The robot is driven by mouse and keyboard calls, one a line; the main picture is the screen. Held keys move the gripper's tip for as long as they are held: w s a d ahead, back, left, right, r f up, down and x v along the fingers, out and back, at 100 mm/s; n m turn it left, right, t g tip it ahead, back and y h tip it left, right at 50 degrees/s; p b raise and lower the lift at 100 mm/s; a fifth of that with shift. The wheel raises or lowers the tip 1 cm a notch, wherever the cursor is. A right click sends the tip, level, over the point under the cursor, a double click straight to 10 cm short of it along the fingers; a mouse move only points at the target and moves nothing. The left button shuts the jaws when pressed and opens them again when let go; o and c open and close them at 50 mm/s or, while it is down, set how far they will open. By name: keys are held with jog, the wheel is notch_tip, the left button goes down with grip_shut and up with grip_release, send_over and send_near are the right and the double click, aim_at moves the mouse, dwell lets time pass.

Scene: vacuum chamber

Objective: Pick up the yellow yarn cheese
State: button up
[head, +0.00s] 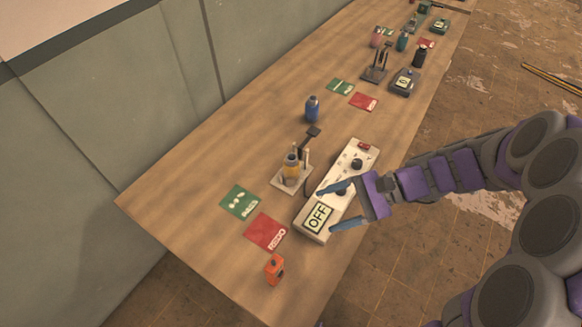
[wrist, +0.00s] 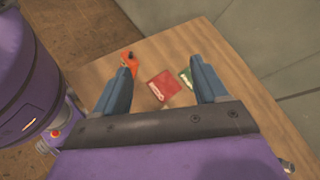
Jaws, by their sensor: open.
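The yellow item does not show in the wrist view.
The white device (head: 316,217) lies below my gripper. An orange object (head: 274,268), a red card (head: 266,232) and a green card (head: 239,202) lie near the table's front end. A blue bottle (head: 312,108) stands behind the stand. More bottles and devices stand farther along.

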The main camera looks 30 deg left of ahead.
jog(key=w+a+f+m+y+p, duration=0.1)
jog(key=w+a+f+m+y, duration=0.25)
jog(key=w, duration=0.35)
jog(key=m+t+y+p, duration=0.2)
jog(key=m+t+y, duration=0.2)
jog(key=m+t, duration=0.6)
send_near(296, 164)
jog(key=shift+m+g, duration=0.35)
jog(key=shift+g, duration=0.25)
jog(key=a, duration=0.2)
jog(key=w+a, duration=0.1)
jog(key=a, duration=0.1)
jog(key=w+a+b, duration=0.1)
jog(key=a, duration=0.1)
jog(key=shift+a, duration=0.3)
jog(key=a, duration=0.4)
jog(key=shift+a+r, duration=0.15)
jog(key=shift+a, duration=0.65)
jog(key=shift+d, duration=0.15)
jog(key=c, duration=0.6)
grip_shut()
